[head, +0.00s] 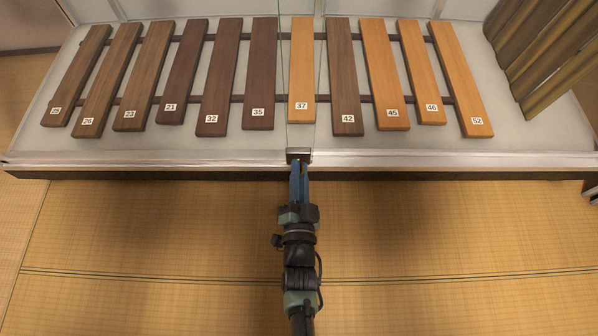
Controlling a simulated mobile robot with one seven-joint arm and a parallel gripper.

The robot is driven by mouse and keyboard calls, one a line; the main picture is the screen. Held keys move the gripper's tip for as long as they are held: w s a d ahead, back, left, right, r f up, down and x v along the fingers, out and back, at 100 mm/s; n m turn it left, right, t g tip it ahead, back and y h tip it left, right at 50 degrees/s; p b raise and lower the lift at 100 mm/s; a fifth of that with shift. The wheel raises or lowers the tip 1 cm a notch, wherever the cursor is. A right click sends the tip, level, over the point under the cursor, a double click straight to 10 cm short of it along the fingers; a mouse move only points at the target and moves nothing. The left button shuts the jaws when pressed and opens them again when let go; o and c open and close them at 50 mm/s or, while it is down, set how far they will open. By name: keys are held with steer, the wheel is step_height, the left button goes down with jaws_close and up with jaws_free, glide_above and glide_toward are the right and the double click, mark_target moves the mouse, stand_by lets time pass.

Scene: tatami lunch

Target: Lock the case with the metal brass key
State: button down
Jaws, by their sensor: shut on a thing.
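The case (130,161) is a long glass-fronted display case with a pale metal front rail. A small dark lock block (298,154) sits at the middle of the rail, where the glass panes meet. My gripper (299,168) points straight at this lock, its blue fingertips right at the block's near side. The fingers are closed together on the brass key, which is hidden by the fingers and the lock. I cannot tell how far the key is in or how it is turned.
Inside the case lies a row of dark and light wooden bars (301,70) with number labels, on two dark rails. Folded brown slats (550,55) stand at the right. The tatami floor (150,235) in front of the case is clear on both sides of my arm.

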steer(key=m, duration=0.1)
steer(key=m+b, duration=0.1)
steer(key=m, duration=0.2)
steer(key=shift+s+f+m, duration=0.1)
steer(key=shift+f+m, duration=0.15)
steer(key=shift+m, duration=0.05)
steer(key=shift+m+b, duration=1.2)
steer(key=shift+m, duration=1.3)
steer(key=c, duration=1)
jaws_free()
steer(key=shift+r, duration=0.1)
steer(key=s+p, duration=0.6)
steer(key=s, duration=0.7)
